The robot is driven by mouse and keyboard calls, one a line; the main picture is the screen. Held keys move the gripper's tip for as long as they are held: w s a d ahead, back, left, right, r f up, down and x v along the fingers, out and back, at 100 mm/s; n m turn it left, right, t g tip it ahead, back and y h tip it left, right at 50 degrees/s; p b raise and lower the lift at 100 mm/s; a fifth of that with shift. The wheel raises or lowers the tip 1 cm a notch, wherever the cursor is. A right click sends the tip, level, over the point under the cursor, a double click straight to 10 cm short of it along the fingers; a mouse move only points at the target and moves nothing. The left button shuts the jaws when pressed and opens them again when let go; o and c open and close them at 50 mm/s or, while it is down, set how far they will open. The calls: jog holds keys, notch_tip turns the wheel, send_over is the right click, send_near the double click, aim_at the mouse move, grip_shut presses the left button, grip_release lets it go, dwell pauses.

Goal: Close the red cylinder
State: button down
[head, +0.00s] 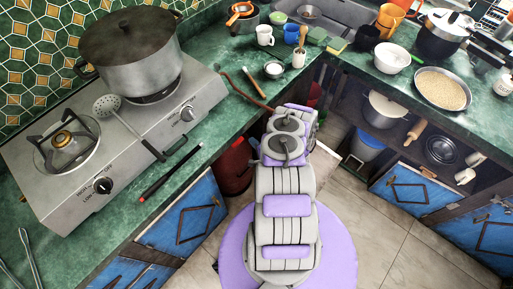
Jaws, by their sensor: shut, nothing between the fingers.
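The red cylinder (235,166) stands in the open space under the left counter, between the blue cabinet door and my arm. Its right side and top are partly hidden by my arm and the counter edge, and I cannot see its valve. My arm reaches away from the bottom middle, just right of the cylinder. My gripper's fingers are hidden beyond the arm links. A reddish-brown hose (245,94) runs over the counter and down behind my arm.
A steel gas hotplate (150,115) with a large pot (133,50) stands on the green left counter (215,130). Blue cabinet doors (185,220) line the left. Open shelves with a blue bucket (367,146) stand right. Tiled floor (375,240) is clear at lower right.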

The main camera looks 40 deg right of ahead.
jog(key=b+x, duration=0.2)
jog(key=x, duration=0.4)
jog(key=shift+w+d+r, duration=0.15)
jog(key=shift+w+d, duration=0.05)
jog(key=shift+w+d+r+b, duration=0.1)
jog(key=shift+w+b, duration=0.2)
jog(key=shift+w, duration=0.4)
jog(key=shift+w+r, duration=0.1)
jog(key=shift+w, duration=0.05)
